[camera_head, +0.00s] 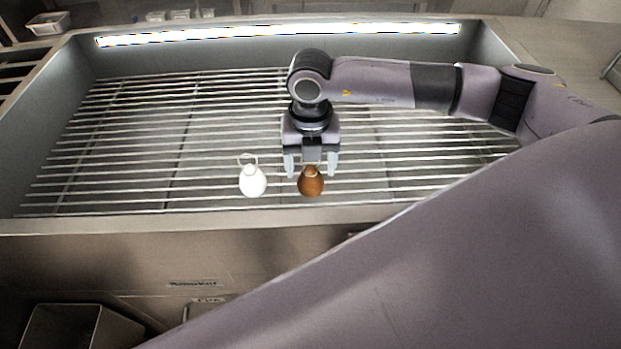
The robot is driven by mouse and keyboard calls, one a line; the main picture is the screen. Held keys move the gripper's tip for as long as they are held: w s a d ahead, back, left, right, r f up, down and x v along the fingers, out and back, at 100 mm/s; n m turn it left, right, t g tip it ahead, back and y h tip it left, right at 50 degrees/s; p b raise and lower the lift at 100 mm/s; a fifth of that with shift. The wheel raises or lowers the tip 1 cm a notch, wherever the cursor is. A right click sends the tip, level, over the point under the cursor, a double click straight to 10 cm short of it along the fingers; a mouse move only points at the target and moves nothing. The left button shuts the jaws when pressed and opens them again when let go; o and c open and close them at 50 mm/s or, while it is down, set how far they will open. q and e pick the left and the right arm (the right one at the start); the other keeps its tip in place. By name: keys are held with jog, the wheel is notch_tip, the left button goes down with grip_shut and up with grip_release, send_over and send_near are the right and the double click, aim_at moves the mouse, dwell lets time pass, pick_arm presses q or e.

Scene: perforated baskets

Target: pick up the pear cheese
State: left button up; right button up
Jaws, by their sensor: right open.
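Two pear-shaped pieces sit on the metal rack near its front edge. The white pear cheese (252,182) has a loop of string at its top. The brown pear cheese (311,182) stands just to its right. My right gripper (311,172) points down with its fingers apart, at the brown piece in the picture. The brown piece shows in front of and between the fingertips; I cannot tell whether they touch it. My left gripper is not in view.
The rack of metal bars (160,150) lies in a steel basin with raised walls and a front ledge (150,223). A light strip (280,35) runs along the back wall. A small container (48,23) stands at the back left. The rack's left side is clear.

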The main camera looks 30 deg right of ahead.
grip_shut()
notch_tip(320, 180, up, 20)
dwell(0.8)
